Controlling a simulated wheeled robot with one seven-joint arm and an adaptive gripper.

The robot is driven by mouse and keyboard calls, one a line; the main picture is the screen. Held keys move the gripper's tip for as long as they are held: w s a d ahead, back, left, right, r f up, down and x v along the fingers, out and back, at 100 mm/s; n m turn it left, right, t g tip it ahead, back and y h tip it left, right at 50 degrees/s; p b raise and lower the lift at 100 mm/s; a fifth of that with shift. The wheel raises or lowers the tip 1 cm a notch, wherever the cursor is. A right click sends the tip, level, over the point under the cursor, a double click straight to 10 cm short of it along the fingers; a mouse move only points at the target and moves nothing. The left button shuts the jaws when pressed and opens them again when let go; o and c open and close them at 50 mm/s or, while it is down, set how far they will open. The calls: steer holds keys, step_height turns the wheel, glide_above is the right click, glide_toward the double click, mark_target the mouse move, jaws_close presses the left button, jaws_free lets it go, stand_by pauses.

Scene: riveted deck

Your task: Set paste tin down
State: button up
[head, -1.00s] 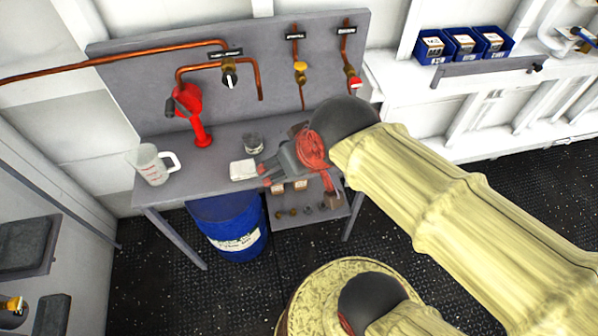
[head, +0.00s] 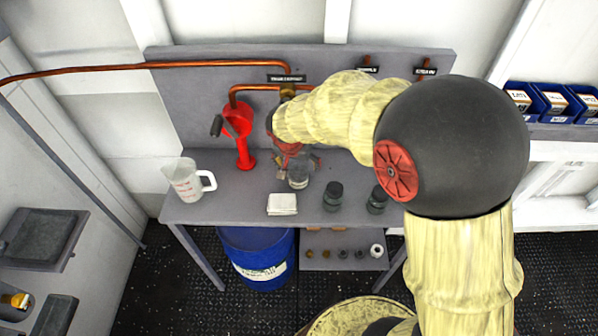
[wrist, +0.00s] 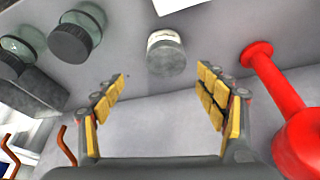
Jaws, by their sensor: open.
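The paste tin, a small grey tin with a pale label (wrist: 165,54), stands on the bench just beyond my fingertips in the wrist view. In the head view the tin (head: 299,173) stands upright near the foot of the red hand pump, behind a folded white cloth. My gripper (wrist: 163,80) is open, with its two padded fingers spread wide and nothing between them. The tin is lined up with the gap between the fingers, apart from both. In the head view my arm mostly hides the gripper (head: 296,162).
The bench (head: 235,205) also holds a measuring jug (head: 186,180), the red pump (head: 241,140), the white cloth (head: 282,204) and two dark-lidded jars (head: 333,196) (head: 377,200). Copper pipes run along the back panel. A blue drum (head: 257,262) stands below.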

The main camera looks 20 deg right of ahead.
mark_target(298, 172)
steer(key=x, duration=0.3)
steer(key=a+x, duration=0.1)
steer(key=x, duration=0.1)
steer(key=shift+w+d+f+b, duration=0.1)
steer(key=shift+w+f+b, duration=0.05)
steer(key=shift+w+b, duration=0.25)
steer(key=x, duration=0.1)
steer(key=b+x, duration=0.1)
steer(key=x, duration=0.3)
steer(key=shift+s+f+b, duration=0.2)
steer(key=shift+s+b, duration=0.05)
steer(key=shift+b, duration=0.1)
steer(key=shift+a, duration=0.2)
steer(key=shift+c, duration=0.5)
steer(key=shift+r, duration=0.1)
steer(key=c, duration=1.5)
steer(key=shift+o, duration=0.2)
